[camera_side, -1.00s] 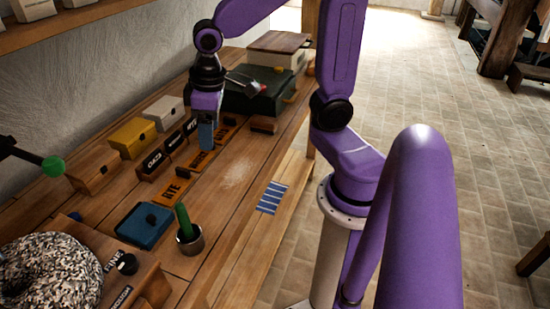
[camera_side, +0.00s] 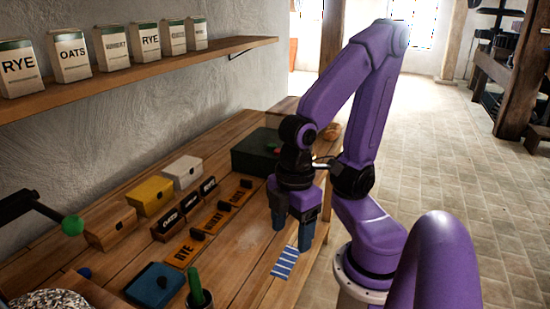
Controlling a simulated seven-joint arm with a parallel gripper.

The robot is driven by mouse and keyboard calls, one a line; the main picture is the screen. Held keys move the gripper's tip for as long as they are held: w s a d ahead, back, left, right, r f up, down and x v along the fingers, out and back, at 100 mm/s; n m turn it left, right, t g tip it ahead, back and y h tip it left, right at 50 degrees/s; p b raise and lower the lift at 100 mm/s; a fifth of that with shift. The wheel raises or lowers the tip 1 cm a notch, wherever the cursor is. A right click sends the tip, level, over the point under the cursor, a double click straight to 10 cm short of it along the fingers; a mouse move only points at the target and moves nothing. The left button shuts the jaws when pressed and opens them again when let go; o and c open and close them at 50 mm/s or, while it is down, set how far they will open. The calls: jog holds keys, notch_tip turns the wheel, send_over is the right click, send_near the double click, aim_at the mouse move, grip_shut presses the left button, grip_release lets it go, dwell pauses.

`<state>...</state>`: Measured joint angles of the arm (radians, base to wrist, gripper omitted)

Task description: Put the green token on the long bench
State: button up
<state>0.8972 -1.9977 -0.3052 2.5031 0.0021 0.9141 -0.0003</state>
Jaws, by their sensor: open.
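The long bench (camera_side: 228,262) is a wooden plank worktop along the wall. My gripper (camera_side: 292,243) is above its right-hand side, pointing down, just behind a blue-and-white striped patch (camera_side: 284,263). Its two blue fingers are apart, and I see nothing held between them. I cannot make out a green token. A green ball (camera_side: 72,225) sits on the end of a black rod at the left. A green upright piece (camera_side: 195,284) stands in a small pot at the front.
Yellow (camera_side: 150,195), white (camera_side: 182,172) and wooden (camera_side: 110,227) boxes line the wall side. Orange labelled strips (camera_side: 185,252) lie mid-bench. A blue box (camera_side: 155,285) is at the front, a dark green case (camera_side: 254,152) at the back. A shelf (camera_side: 150,75) of labelled packets hangs above.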

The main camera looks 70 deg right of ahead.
jog(key=shift+w, duration=0.15)
jog(key=w+d+r+m+t, duration=0.1)
jog(key=w+d+m, duration=0.1)
jog(key=w+m, duration=0.35)
jog(key=w+d+r+m+h, duration=0.1)
jog(key=w+d+r+m, duration=0.15)
jog(key=w, duration=0.65)
jog(key=w+d+r+m+t, duration=0.1)
jog(key=w+d+m, duration=0.25)
jog(key=w, duration=0.35)
notch_tip(320, 180, up, 2)
jog(key=m+g+h, duration=0.1)
jog(key=m+h, duration=0.3)
jog(key=m, duration=1.2)
send_over(272, 145)
jog(key=s+a, duration=0.2)
jog(key=a, duration=0.5)
jog(key=x, duration=1.6)
jog(key=shift+f, duration=0.35)
jog(key=c, duration=1.2)
